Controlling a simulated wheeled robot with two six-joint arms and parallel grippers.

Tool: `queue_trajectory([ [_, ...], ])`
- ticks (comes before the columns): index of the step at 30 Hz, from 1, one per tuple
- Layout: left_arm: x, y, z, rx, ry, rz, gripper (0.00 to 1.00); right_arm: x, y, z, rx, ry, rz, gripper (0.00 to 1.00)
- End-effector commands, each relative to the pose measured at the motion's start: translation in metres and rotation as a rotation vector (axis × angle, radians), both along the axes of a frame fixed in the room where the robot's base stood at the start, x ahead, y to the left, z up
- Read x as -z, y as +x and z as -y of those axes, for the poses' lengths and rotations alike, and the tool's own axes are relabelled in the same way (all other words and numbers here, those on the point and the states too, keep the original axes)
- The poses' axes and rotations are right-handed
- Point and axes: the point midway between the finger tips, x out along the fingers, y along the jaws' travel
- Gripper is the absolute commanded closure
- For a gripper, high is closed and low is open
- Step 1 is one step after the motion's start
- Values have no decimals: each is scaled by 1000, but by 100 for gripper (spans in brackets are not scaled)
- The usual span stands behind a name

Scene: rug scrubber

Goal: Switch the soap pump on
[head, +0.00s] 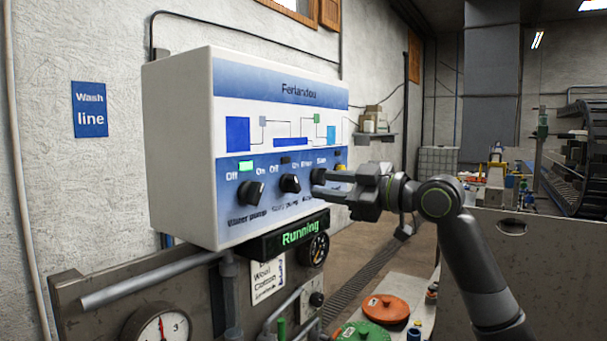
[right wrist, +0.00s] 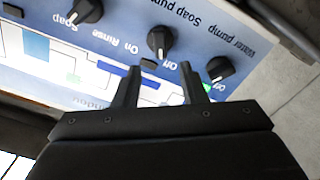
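The soap pump knob (head: 290,183) is a black rotary knob on the blue lower band of the white control box (head: 180,150). The lamp (head: 286,159) above it is dark. My right gripper (head: 319,183) is in front of the panel, to the right of this knob. In the right wrist view the panel appears upside down. There the soap pump knob (right wrist: 160,40) lies beyond the gap between my open, empty fingers (right wrist: 159,70), apparently apart from them. The knob's exact setting is hard to read. My left gripper is not in view.
The water pump knob (head: 250,192) is at the left, with a lit green lamp (head: 245,165) above it. Another knob (right wrist: 83,10) is on the soap knob's other side. A "Running" display (head: 290,237) hangs below the box. A gauge (head: 160,327) is at lower left.

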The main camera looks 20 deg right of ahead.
Motion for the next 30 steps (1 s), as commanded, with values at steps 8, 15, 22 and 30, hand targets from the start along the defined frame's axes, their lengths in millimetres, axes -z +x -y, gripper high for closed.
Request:
queue_trajectory([
  [8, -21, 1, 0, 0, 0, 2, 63, -3, 34, -28, -3, 4, -4, 62],
  [15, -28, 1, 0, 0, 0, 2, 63, -1, 49, -39, -1, 1, -2, 62],
  [22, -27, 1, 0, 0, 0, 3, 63, 0, 51, -40, 0, -1, -1, 62],
  [30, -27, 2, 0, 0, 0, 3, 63, 0, 51, -40, 0, -1, -1, 85],
])
